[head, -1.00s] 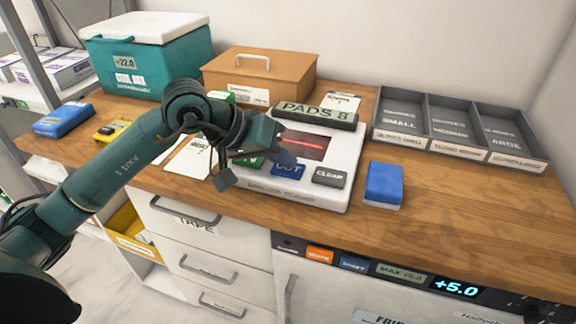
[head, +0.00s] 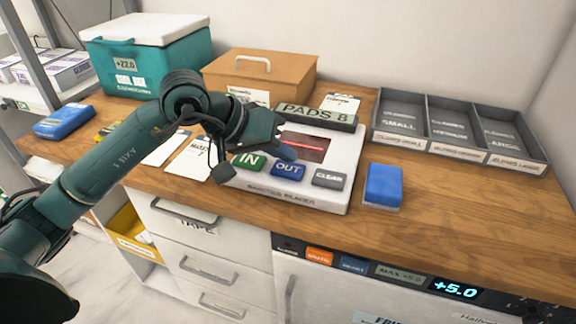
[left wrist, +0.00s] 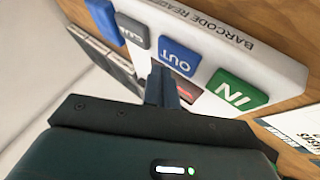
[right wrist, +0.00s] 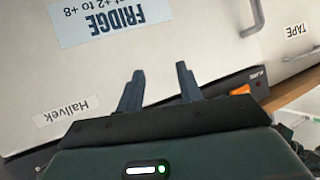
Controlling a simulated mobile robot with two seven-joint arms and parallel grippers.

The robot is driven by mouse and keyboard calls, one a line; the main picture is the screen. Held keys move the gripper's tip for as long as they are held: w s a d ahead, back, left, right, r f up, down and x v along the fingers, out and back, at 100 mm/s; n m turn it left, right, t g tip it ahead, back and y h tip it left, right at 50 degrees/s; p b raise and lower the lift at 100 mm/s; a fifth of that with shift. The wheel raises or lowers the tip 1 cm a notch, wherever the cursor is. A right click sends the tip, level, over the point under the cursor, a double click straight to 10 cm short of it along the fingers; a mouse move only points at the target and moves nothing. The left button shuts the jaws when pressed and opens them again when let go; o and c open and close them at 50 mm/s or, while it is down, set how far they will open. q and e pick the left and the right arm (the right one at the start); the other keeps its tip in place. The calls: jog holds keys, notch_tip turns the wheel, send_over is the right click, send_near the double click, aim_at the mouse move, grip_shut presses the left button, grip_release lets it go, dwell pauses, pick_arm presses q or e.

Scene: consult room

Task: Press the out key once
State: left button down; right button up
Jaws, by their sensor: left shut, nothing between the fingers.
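The blue OUT key (head: 288,172) is on the sloped white front of the barcode reader (head: 345,190), between the green IN key (head: 248,163) and the grey CLEAR key (head: 328,179). In the left wrist view the OUT key (left wrist: 178,56) lies just beyond my fingertips. My left gripper (head: 287,150) is shut and empty, its tips above and behind the OUT key in the head view. It appears apart from the key. My right gripper (right wrist: 160,72) is open and empty in front of the fridge door. The reader's display reads PADS 8 (head: 318,113).
A blue box (head: 384,184) stands right of the reader, with a grey three-part tray (head: 455,130) behind. White cards (head: 190,160) lie left of the reader. A cool box (head: 150,60) and a wooden box (head: 260,75) stand behind. Bare counter lies at the right.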

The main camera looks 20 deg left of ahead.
aim_at(282, 170)
pick_arm(q)
jog(key=shift+r, duration=0.15)
jog(key=shift+r+p, duration=1.1)
jog(key=shift+r, duration=1.3)
